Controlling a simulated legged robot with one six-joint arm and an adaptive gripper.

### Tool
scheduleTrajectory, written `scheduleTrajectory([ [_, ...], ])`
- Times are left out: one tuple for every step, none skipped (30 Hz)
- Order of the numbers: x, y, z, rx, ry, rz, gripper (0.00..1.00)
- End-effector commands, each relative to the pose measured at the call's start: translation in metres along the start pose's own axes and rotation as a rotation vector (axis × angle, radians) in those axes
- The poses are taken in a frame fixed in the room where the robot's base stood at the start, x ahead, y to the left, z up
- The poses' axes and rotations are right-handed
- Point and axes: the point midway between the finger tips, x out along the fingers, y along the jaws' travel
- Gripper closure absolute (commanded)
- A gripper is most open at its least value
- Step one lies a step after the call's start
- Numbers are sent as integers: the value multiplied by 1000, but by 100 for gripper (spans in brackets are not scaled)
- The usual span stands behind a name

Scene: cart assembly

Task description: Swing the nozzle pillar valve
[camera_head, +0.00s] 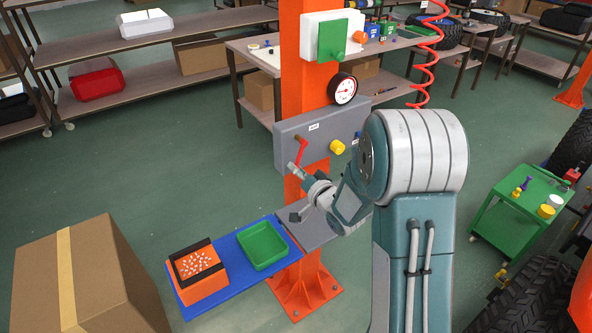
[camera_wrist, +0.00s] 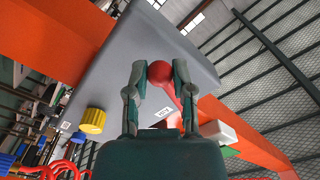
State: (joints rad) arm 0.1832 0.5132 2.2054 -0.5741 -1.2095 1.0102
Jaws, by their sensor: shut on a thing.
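The pillar valve is a red lever (camera_head: 301,149) on the front of the grey box (camera_head: 358,119), which is fixed to the orange pillar (camera_head: 305,85). The lever slants down, with its lower end at my gripper (camera_head: 295,169). In the wrist view, the lever's round red knob (camera_wrist: 160,72) sits between the two fingers of my gripper (camera_wrist: 160,67), which is shut on it. The red lever arm (camera_wrist: 188,98) runs from the knob down to the right. The grey box (camera_wrist: 190,45) fills the space behind the fingers.
Below are a blue shelf (camera_head: 238,278) with a green tray (camera_head: 262,246) and an orange bin (camera_head: 200,283). A cardboard box (camera_head: 85,275) stands at left.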

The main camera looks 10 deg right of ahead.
Motion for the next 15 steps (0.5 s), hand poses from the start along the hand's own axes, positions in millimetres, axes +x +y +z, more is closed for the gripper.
scheduleTrajectory([
  [0, 2, -1, 1, 2, 2, 95],
  [0, 3, -2, 0, 2, 2, 95],
  [0, 5, -3, 1, 3, 2, 95],
  [0, 6, -4, 1, 3, 2, 95],
  [0, 8, -5, 0, 2, 2, 95],
  [0, 10, -6, 0, 2, 2, 94],
  [0, 11, -7, 0, 2, 2, 94],
  [0, 13, -8, 0, 2, 3, 94],
  [0, 15, -10, 0, 3, 3, 94],
  [0, 17, -11, 0, 3, 3, 94],
  [0, 18, -12, 0, 3, 3, 93],
  [0, 19, -13, 0, 3, 2, 93],
  [0, 19, -13, 0, 3, 2, 93],
  [0, 19, -13, 0, 3, 1, 93],
  [0, 19, -14, 0, 3, 1, 93],
])
